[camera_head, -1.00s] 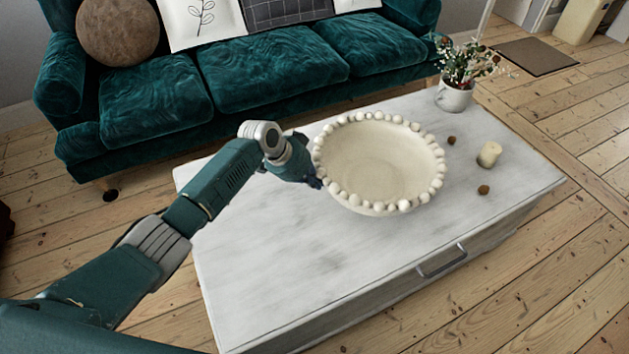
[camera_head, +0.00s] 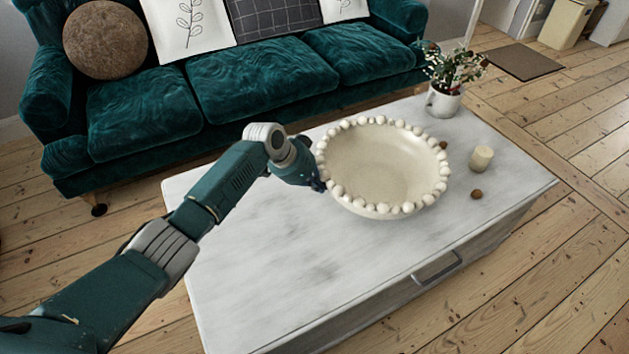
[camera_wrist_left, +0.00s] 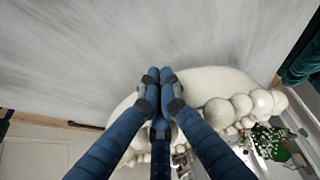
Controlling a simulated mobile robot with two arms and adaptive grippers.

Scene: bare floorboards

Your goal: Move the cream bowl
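The cream bowl (camera_head: 385,165), wide with a rim of round beads, is over the right part of the white marble-look table (camera_head: 270,270). My left gripper (camera_head: 322,180) is at the bowl's left rim. In the left wrist view, the blue fingers (camera_wrist_left: 160,82) are drawn close together at the bowl's pale wall (camera_wrist_left: 215,82), with the beads (camera_wrist_left: 243,103) to their right. The fingers appear shut on the rim. The bowl looks slightly raised, but I cannot be sure that its base is clear of the table. My right gripper is not in view.
A white mug with a plant (camera_head: 447,98) stands at the table's far right corner. A cream candle (camera_head: 482,158) and a brown nut (camera_head: 477,194) lie right of the bowl; another nut (camera_head: 443,145) touches its outline. The table's left half is clear. A teal sofa (camera_head: 260,85) stands behind.

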